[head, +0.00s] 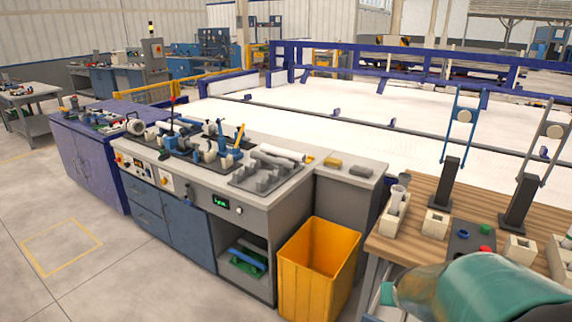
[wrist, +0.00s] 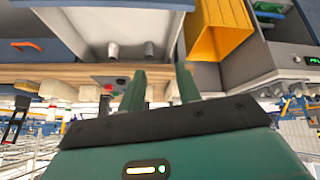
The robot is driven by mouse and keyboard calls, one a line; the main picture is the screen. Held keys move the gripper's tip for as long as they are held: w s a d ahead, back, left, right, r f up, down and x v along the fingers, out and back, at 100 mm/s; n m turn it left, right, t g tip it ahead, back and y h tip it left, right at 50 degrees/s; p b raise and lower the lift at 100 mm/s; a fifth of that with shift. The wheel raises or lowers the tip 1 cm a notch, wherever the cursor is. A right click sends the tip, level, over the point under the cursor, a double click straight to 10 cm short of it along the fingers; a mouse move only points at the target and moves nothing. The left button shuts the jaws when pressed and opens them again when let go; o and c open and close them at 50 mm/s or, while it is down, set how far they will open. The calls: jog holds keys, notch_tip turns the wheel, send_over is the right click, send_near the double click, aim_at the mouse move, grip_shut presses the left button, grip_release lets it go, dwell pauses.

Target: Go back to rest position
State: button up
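My gripper (wrist: 160,78) shows in the wrist view, which is upside down. Its two green fingers stand apart with nothing between them. In the head view, part of my teal arm fills the bottom right corner, in front of the wooden table (head: 487,203); the fingers are not clear there. A pale pipe (head: 397,194) stands upright in a beige block at the table's left side. White pipes (head: 277,153) lie at the right part of the grey workbench (head: 300,182), by a dark grey rack (head: 262,177).
A yellow bin (head: 318,262) stands on the floor between workbench and wooden table; it also shows in the wrist view (wrist: 219,30). Two black posts (head: 519,203) with blue and grey tops rise from the table, among beige blocks (head: 435,224). The floor at left is clear.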

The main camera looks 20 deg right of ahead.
jog(key=s+a+r+n+y, duration=0.2)
jog(key=a+r, duration=0.5)
jog(key=a, duration=0.5)
jog(key=s+a+r+n+y, duration=0.2)
jog(key=s+a+r+n, duration=0.2)
jog(key=a+r, duration=0.3)
jog(key=s+a, duration=0.1)
jog(key=a, duration=0.4)
jog(key=shift+s+a+y, duration=0.15)
jog(key=shift+a+y, duration=0.15)
jog(key=shift+d+r, duration=0.1)
jog(key=shift+d, duration=0.1)
